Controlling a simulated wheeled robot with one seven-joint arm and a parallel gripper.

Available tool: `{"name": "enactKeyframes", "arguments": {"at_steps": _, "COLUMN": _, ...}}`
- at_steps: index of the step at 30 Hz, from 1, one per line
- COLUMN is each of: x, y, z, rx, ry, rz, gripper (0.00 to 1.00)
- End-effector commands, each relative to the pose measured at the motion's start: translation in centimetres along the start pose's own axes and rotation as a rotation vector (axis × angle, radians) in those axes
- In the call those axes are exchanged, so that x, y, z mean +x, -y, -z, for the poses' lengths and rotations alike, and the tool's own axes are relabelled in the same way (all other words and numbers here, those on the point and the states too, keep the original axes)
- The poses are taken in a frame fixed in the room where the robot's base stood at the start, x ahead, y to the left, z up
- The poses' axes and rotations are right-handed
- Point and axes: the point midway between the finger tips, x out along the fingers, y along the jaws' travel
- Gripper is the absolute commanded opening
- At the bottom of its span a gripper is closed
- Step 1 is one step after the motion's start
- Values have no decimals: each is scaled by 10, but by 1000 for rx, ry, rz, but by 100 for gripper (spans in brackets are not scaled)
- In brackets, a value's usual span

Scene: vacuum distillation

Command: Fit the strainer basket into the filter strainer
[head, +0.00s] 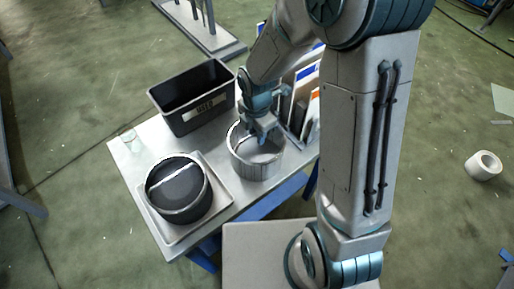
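A dark round vessel (180,205) with a light bar across its top stands on a shallow square tray at the table's front left. A lighter grey, open round vessel (262,172) with a ribbed wall stands on the table to its right. I cannot tell for certain which is the strainer basket and which the filter strainer. They stand apart. My gripper (262,137) points down over the far rim of the grey vessel. Its fingertips are small, and I cannot tell whether they touch the rim or hold it.
A black bin (196,112) with a label stands at the table's back edge. A small clear glass (129,136) is at the left corner. Upright boards or folders (302,100) stand behind my arm at the right. The tray (222,196) takes up the front left. A white roll (484,166) lies on the floor.

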Motion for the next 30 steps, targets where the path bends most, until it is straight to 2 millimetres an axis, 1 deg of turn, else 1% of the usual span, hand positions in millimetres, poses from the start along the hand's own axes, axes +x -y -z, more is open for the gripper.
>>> {"name": "enactKeyframes", "arguments": {"at_steps": 4, "x": 3, "y": 0, "z": 0, "rx": 1, "ry": 0, "rz": 0, "gripper": 29}}
{"name": "enactKeyframes", "arguments": {"at_steps": 7, "x": 2, "y": 0, "z": 0, "rx": 1, "ry": 0, "rz": 0, "gripper": 1}}
{"name": "enactKeyframes", "arguments": {"at_steps": 30, "x": 2, "y": 0, "z": 0, "rx": 0, "ry": 0, "rz": 1, "gripper": 0}}
